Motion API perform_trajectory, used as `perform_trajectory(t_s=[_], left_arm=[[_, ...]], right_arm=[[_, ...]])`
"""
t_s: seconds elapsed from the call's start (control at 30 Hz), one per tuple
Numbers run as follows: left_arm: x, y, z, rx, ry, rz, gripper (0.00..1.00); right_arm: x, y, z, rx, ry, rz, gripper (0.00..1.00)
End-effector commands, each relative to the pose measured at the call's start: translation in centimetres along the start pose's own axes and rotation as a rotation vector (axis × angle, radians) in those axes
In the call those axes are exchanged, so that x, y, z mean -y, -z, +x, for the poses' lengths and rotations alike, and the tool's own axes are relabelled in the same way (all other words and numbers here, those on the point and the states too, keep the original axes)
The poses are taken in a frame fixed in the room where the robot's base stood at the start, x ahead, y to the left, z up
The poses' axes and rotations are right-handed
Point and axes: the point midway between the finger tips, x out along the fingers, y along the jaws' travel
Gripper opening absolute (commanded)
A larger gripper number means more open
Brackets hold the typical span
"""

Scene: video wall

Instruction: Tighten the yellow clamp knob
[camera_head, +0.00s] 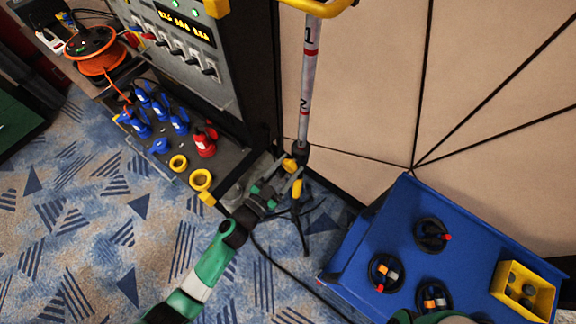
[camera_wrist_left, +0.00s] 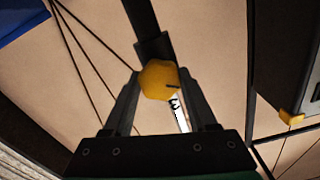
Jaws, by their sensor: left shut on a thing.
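The yellow clamp knob (camera_wrist_left: 159,80) is a rounded knob on the dark collar of a pole. It sits between the two fingers of my left gripper (camera_wrist_left: 157,92) in the left wrist view, with a finger on each side. In the head view my left gripper (camera_head: 287,174) reaches in from the lower left to the collar low on the stand pole (camera_head: 310,75), and is shut on the knob. The knob is small and partly covered there. The pole is white with red and black markings and stands upright. My right gripper is not in view.
A blue cart (camera_head: 378,225) with coiled cables and a yellow box (camera_head: 525,290) stands at the right. A grey control rack (camera_head: 180,55) and a shelf of blue and red connectors (camera_head: 180,125) are at the left. Dark tripod legs (camera_head: 302,232) and a cable lie on the patterned carpet.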

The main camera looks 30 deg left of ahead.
Motion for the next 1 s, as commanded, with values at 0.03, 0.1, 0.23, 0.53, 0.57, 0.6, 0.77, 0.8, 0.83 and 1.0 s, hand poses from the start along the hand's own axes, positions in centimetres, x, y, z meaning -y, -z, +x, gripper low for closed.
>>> perform_trajectory(t_s=[0.03,0.1,0.23,0.53,0.57,0.6,0.77,0.8,0.83,1.0], left_arm=[[-0.01,0.0,0.0,0.001,0.0,0.041,0.02],[-0.02,0.0,0.0,0.0,0.0,0.107,0.02],[-0.04,-0.01,0.0,0.0,0.0,0.23,0.02],[-0.08,-0.06,0.0,0.0,0.0,0.517,0.02],[-0.09,-0.07,0.0,0.0,0.0,0.546,0.02],[-0.1,-0.08,0.0,0.001,0.0,0.584,0.02],[-0.11,-0.09,-0.01,0.0,0.0,0.73,0.02],[-0.12,-0.1,0.0,0.0,0.0,0.764,0.02],[-0.12,-0.1,-0.01,0.0,0.0,0.79,0.02],[-0.12,-0.09,0.0,0.0,0.0,0.913,0.02]], right_arm=[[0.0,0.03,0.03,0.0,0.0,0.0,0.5],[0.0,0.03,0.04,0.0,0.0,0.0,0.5],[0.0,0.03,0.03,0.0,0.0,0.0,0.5],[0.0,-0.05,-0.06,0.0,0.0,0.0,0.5],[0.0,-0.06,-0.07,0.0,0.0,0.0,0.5],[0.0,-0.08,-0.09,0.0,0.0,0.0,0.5],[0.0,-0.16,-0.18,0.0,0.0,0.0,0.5],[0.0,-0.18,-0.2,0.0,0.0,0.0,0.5],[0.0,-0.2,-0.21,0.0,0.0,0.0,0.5],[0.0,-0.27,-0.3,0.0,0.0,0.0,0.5]])
